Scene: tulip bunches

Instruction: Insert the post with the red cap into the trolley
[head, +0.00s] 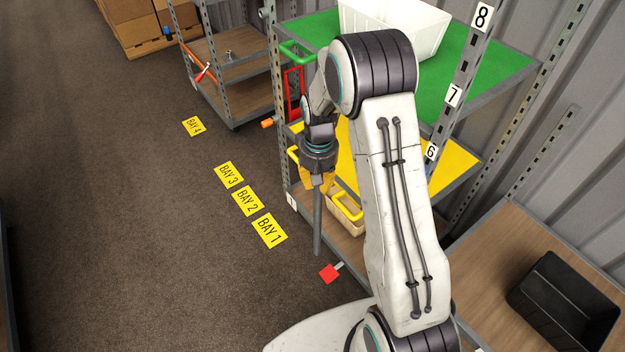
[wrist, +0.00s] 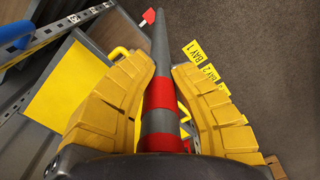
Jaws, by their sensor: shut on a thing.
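My gripper (head: 318,185) has yellow ribbed fingers and is shut on a grey post (head: 318,225). The post hangs down, nearly upright, in front of the shelving in the head view. In the wrist view my gripper (wrist: 166,85) holds the post (wrist: 161,60) between both fingers, around red and grey bands. The post narrows toward its far end. I cannot make out a separate red cap on it. Several wheeled or shelved racks stand here; I cannot tell which is the trolley. One rack (head: 232,80) with brown shelves stands at the back.
A rack has a green shelf (head: 490,65) and a yellow shelf (head: 452,158). A red tag (head: 329,273) sticks out near the post's lower end. A black bin (head: 565,300) is on a wooden deck at right. Yellow bay labels (head: 269,231) mark the open floor at left.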

